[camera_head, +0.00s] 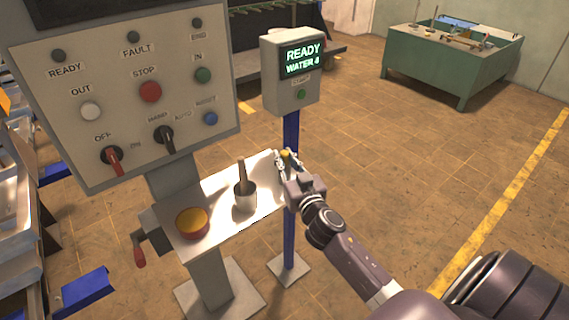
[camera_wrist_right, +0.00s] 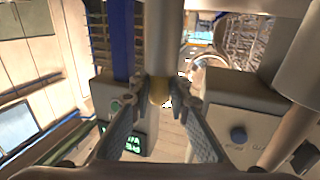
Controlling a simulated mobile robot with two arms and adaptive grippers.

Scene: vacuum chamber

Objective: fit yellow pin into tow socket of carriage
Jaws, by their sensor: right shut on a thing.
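My right gripper (camera_head: 284,159) is at the right end of the small white shelf, between the control panel and the blue post. It is shut on the yellow pin (camera_head: 286,154), of which only a small yellow part shows between the fingers. In the right wrist view the yellow pin (camera_wrist_right: 160,92) shows between the fingertips of the right gripper (camera_wrist_right: 162,98); the rest of it is hard to make out. I cannot make out the carriage or its tow socket in either view. My left gripper is not in view.
A control panel (camera_head: 125,95) stands at left, a READY display box (camera_head: 291,75) behind. A green bench (camera_head: 440,65) is far right; the floor between is clear.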

